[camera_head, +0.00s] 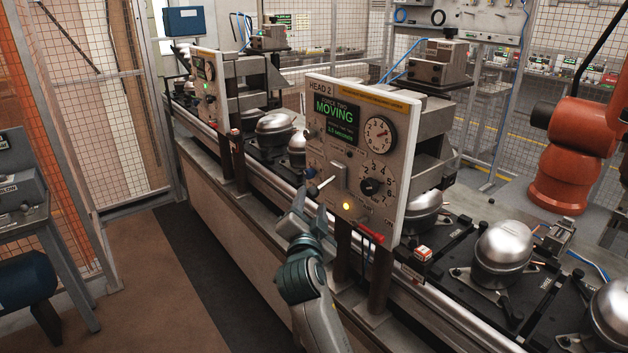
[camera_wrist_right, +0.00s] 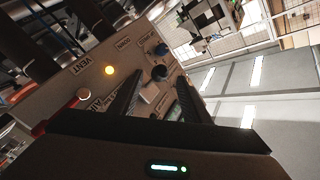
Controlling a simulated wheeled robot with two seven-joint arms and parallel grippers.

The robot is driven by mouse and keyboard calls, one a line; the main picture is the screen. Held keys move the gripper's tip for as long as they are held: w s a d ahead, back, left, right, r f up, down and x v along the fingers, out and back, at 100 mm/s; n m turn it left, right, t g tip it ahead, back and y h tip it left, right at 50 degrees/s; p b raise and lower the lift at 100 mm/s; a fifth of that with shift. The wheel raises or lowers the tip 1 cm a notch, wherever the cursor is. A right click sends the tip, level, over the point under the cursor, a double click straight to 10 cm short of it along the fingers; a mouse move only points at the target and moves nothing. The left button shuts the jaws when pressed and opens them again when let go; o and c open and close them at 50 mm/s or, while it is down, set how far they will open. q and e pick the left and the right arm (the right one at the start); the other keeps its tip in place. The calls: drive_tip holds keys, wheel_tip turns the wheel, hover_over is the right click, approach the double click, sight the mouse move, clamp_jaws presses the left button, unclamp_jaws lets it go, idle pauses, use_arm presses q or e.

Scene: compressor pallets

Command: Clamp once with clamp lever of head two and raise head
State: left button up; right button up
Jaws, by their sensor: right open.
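The head two panel (camera_head: 352,135) faces me in the head view, and its green screen reads MOVING. My right gripper (camera_head: 308,207) is open just below and in front of this lever. In the right wrist view, my open fingers (camera_wrist_right: 160,74) point at the panel (camera_wrist_right: 75,85), with a small pale block (camera_wrist_right: 150,92) showing between them. I cannot tell whether they touch it. My left gripper is not in view.
A lit yellow lamp (camera_head: 346,206) and a red handle (camera_head: 370,236) are low on the panel. Posts and a conveyor rail (camera_head: 262,187) stand close by. Silver compressors (camera_head: 503,250) sit on black pallets. An orange robot (camera_head: 572,160) stands behind right. Floor at left is clear.

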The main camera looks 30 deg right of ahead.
sight(322, 186)
drive_tip(key=p+x, duration=0.2)
drive_tip(key=x, duration=0.7)
drive_tip(key=shift+w+d+p, duration=0.15)
drive_tip(key=shift+p, duration=0.25)
clamp_jaws()
